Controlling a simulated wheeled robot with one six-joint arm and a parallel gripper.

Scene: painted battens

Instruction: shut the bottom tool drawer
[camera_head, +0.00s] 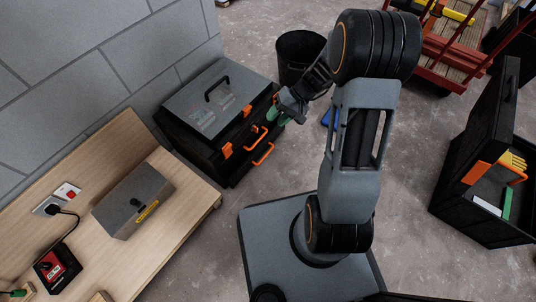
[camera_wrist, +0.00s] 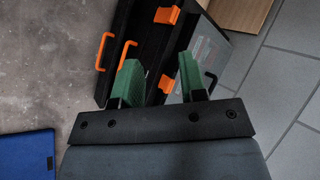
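The black tool chest (camera_head: 200,146) with a grey lid stands on the floor against the block wall. Its front carries two orange drawer handles; the lower one, on the bottom drawer (camera_head: 263,154), also shows in the wrist view (camera_wrist: 103,50). The upper handle (camera_head: 257,136) is just above it. The lower handle appears farther out from the chest, but how far the bottom drawer stands open is unclear. My gripper (camera_head: 279,115) is at the chest's front right. In the wrist view its green fingers (camera_wrist: 158,60) are apart with nothing between them, partly covering the chest.
A wooden bench (camera_head: 180,225) with a grey metal box (camera_head: 133,200) is left of the chest. A black bin (camera_head: 300,52) stands behind my gripper. A blue object (camera_wrist: 27,155) lies on the floor nearby. An open black case (camera_head: 465,200) is at right.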

